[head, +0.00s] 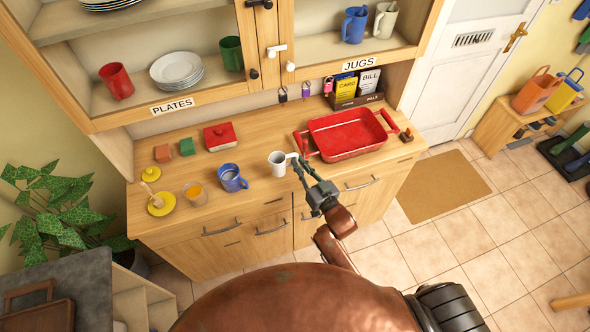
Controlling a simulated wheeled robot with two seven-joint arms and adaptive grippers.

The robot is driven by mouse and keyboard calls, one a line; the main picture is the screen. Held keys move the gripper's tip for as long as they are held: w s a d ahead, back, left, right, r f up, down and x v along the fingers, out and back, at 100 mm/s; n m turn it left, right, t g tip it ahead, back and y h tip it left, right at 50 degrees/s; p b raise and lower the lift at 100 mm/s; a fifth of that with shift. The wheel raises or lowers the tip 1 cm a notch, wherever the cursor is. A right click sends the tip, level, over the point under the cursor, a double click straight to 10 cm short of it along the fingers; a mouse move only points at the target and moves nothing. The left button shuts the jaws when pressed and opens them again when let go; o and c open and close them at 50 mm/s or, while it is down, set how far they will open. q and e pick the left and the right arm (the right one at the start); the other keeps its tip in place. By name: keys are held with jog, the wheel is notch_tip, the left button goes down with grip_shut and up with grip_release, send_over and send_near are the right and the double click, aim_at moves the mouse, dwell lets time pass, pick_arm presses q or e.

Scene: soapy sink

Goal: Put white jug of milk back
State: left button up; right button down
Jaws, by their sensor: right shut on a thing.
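The white jug (278,163) is at the counter's front edge area, left of the red tray. It looks upright; I cannot tell whether it rests on the counter or is held just above it. My right gripper (295,162) reaches in from the lower right and is shut on the jug's right side, at its handle. The jug's contents are too small to make out. A shelf labelled JUGS (338,47) in the upper cabinet holds a blue jug (354,25) and a cream jug (385,21). My left gripper is not in view.
A red tray (347,151) stands right of the jug. A blue mug (232,179), an orange-filled glass (195,193) and a red butter dish (220,136) stand left. The JUGS shelf has free room left of the blue jug.

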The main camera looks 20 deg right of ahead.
jog(key=w+f, duration=0.1)
jog(key=w+a+f, duration=0.1)
jog(key=f, duration=0.1)
jog(key=shift+w, duration=0.25)
jog(key=shift+f+b, duration=0.3)
jog(key=shift+f, duration=1.2)
jog(key=shift+f, duration=0.1)
jog(key=c, duration=2)
grip_release()
jog(key=shift+f, duration=0.1)
jog(key=shift+s+r, duration=0.1)
jog(key=shift+r, duration=0.1)
jog(key=v, duration=1.2)
